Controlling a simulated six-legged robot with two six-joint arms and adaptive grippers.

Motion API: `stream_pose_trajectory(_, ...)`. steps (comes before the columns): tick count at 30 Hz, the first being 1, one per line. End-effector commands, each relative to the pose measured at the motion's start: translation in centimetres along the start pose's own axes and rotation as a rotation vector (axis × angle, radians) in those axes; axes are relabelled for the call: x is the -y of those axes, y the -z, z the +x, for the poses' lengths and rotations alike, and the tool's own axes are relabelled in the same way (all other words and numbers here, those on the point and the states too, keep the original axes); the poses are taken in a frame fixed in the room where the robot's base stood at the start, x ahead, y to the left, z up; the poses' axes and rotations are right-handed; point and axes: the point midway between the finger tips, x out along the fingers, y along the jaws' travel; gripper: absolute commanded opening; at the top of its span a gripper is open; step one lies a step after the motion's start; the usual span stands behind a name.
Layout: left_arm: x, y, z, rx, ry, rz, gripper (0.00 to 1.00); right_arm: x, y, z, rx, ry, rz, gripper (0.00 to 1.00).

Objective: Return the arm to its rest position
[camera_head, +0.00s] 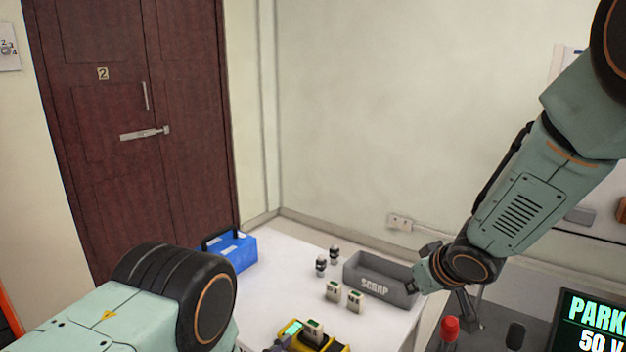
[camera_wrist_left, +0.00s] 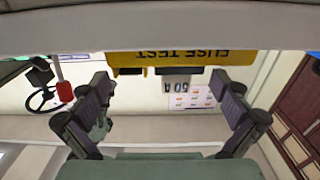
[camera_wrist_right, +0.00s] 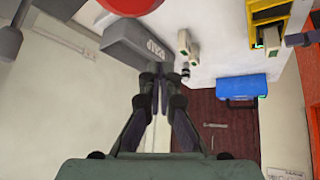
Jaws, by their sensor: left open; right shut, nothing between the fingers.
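My right arm comes in from the upper right in the head view. Its gripper (camera_head: 420,282) is beside the right end of the grey SCRAP bin (camera_head: 381,279). In the right wrist view the fingers (camera_wrist_right: 158,88) are together with nothing between them, and the bin (camera_wrist_right: 140,40) shows beyond. My left arm fills the lower left of the head view. In the left wrist view the left gripper (camera_wrist_left: 165,112) is open, its fingers apart. The yellow FUSE TEST unit (camera_wrist_left: 195,58) with a 50 A fuse (camera_wrist_left: 173,84) shows beyond them.
The white table (camera_head: 292,262) holds a blue box (camera_head: 233,252), two pale fuses (camera_head: 344,294) and two dark-and-white pieces (camera_head: 327,260). A red knob (camera_head: 450,326) and a display (camera_head: 592,318) are at lower right. The wall and dark red door (camera_head: 100,140) stand behind.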

Motion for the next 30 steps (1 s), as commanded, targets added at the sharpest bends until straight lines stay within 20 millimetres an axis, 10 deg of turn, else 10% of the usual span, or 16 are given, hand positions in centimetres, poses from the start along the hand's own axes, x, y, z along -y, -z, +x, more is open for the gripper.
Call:
stream_pose_trajectory(15,0.0,0.0,-1.1,0.000,0.000,0.000,1.00,-3.0,-0.2,1.3,0.133,-0.197,0.456,0.00)
stream_pose_trajectory(30,0.0,0.0,-2.2,0.000,-0.001,0.000,1.00,-1.4,-0.9,1.9,0.281,-0.287,0.905,0.00)
